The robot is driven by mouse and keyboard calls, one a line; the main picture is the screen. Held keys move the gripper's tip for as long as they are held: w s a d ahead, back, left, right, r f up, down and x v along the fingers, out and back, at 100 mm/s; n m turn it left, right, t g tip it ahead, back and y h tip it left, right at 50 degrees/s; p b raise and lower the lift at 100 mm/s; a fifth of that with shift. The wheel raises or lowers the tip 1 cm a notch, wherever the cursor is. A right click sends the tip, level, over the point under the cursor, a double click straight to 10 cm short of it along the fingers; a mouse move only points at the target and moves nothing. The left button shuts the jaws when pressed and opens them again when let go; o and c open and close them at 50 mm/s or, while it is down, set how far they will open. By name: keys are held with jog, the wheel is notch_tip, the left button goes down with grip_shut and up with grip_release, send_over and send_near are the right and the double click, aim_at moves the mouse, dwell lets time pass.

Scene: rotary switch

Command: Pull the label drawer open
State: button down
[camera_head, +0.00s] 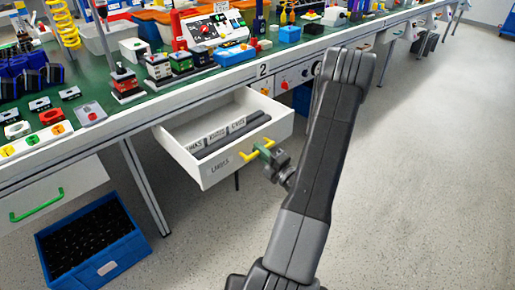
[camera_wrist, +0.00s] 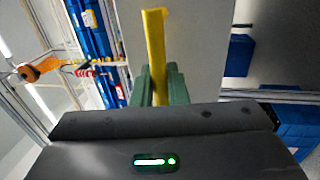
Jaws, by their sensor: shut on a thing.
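The label drawer (camera_head: 210,170) is a white drawer under the bench, pulled well out, with its inside showing. Inside it are dark strips and white label cards (camera_head: 216,135). Its yellow handle (camera_head: 254,150) is on the front panel. My gripper (camera_head: 264,150) is at the handle's right part, its green fingers shut on it. In the wrist view the yellow handle (camera_wrist: 154,50) runs up from between the green fingers (camera_wrist: 160,85). The fingertips' far side is hidden there by the handle and the gripper body.
The green bench top (camera_head: 140,95) above is crowded with switches and boxes. A white drawer with a green handle (camera_head: 36,205) is at the left. A blue crate (camera_head: 95,240) stands on the floor below it. The grey floor (camera_head: 430,180) at the right is clear.

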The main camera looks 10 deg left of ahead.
dwell(0.3)
jog(key=c, duration=1.5)
grip_release()
jog(key=p+v, duration=0.1)
jog(key=v, duration=1.3)
jog(key=shift+a+p, duration=0.1)
jog(key=shift+p, duration=0.3)
jog(key=b+x, duration=0.1)
jog(key=x, duration=1.3)
jog(key=shift+b, duration=0.4)
jog(key=shift+f, duration=0.1)
